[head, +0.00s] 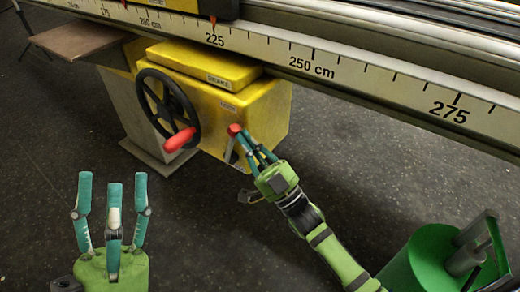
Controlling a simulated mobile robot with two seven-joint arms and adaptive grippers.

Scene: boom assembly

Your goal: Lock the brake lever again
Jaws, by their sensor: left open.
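The brake lever (230,150) is a short grey bar with a red knob (234,129) at its top, on the front of the yellow machine housing (262,112). My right gripper (246,145) is at the lever, with its teal fingers pointing up and left and their tips right by the red knob. The fingers cover part of the lever, and I cannot tell whether they are closed on it. My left gripper (113,197) is at the lower left, fingers up, open and empty, well away from the lever.
A black handwheel (150,92) with a red handle (181,140) is left of the lever on the housing. A long rail with a centimetre scale (350,74) crosses above. A green cylindrical object (420,265) is at the lower right. The dark floor between is clear.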

